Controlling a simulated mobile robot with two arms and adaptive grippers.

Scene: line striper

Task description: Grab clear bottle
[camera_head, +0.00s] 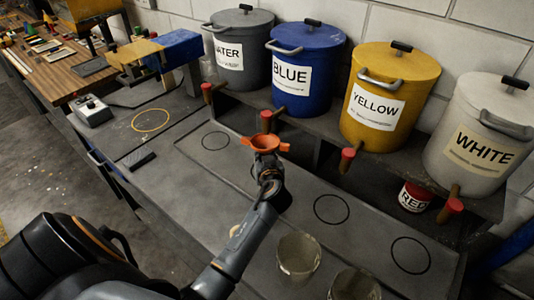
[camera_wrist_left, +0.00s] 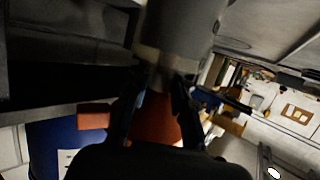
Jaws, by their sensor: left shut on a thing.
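My left gripper (camera_head: 266,160) is above the middle of the grey bench. It is shut on an orange funnel (camera_head: 264,143), whose wide mouth faces up. In the left wrist view, the orange part (camera_wrist_left: 155,122) shows between the dark fingers (camera_wrist_left: 160,105). A grey cylindrical shape fills the top of that view; I cannot tell what it is. Two clear open containers, one (camera_head: 297,256) left of the other (camera_head: 354,286), stand at the bench's near side, apart from the gripper. I cannot tell whether either is the clear bottle. My right gripper is out of view.
Lidded vats marked water (camera_head: 238,50), blue (camera_head: 305,70), yellow (camera_head: 388,98) and white (camera_head: 478,135) stand on a shelf (camera_head: 325,132) with protruding red-ended taps. A red-labelled tin (camera_head: 415,197) sits below. Black rings mark the bench (camera_head: 330,245). A tool table (camera_head: 75,75) stands at left.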

